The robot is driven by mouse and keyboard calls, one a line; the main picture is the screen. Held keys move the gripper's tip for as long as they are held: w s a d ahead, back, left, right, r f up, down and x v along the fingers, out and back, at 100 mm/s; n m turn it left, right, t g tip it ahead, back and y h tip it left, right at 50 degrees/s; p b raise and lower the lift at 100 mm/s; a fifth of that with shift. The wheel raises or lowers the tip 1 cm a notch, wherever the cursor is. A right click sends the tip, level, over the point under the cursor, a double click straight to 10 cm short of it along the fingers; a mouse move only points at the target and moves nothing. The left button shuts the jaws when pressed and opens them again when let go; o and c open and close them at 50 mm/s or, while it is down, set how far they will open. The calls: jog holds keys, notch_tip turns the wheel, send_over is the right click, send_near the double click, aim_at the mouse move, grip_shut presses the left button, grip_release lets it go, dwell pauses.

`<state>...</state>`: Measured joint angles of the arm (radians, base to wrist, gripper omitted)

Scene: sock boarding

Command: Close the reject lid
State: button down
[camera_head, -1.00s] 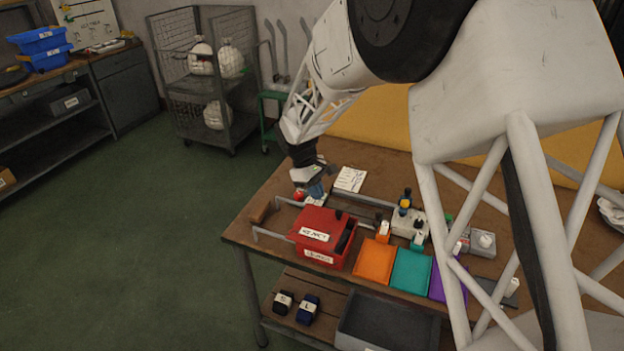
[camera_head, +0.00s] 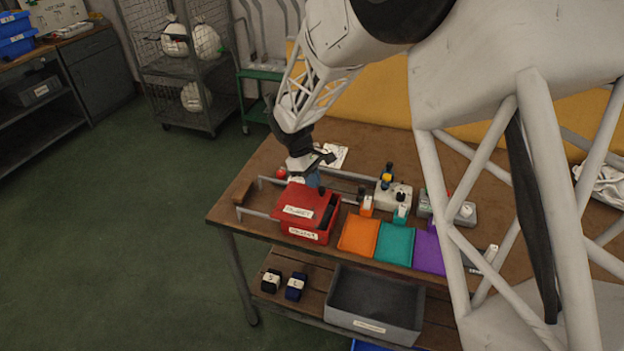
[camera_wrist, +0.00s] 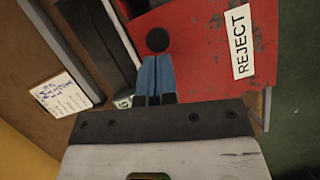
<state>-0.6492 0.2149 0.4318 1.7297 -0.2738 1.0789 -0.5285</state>
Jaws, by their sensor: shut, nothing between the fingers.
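The red reject box (camera_head: 310,235) stands at the front left of the wooden bench, with a white label on its front. Its red lid (camera_head: 290,196) carries another REJECT label, which shows large in the wrist view (camera_wrist: 241,42). A dark strip shows at the box's right side; I cannot tell whether it is a gap under the lid or something inside. My gripper (camera_head: 313,181) is above the back edge of the lid, pointing down. In the wrist view its blue fingers (camera_wrist: 155,78) are together and empty, with a round black knob (camera_wrist: 157,39) at their tips. Contact cannot be told.
Orange (camera_head: 358,235), teal (camera_head: 395,245) and purple (camera_head: 429,252) trays lie right of the box. Metal rails (camera_head: 258,214) and a brown block (camera_head: 242,191) are at its left. A paper (camera_head: 335,156) lies behind. A grey bin (camera_head: 375,305) sits on the lower shelf.

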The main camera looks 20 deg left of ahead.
aim_at(329, 196)
jog(key=shift+d, duration=1.75)
jog(key=shift+a, duration=0.1)
jog(key=shift+w+a, duration=0.1)
jog(key=shift+a, duration=0.4)
jog(key=a, duration=0.3)
jog(key=shift+w+r, duration=0.25)
jog(key=shift+w, duration=0.15)
jog(key=v, duration=0.9)
jog(key=shift+r, duration=0.3)
jog(key=shift+a, duration=0.1)
jog(key=shift+s+a+r, duration=0.1)
jog(key=shift+a, duration=1.1)
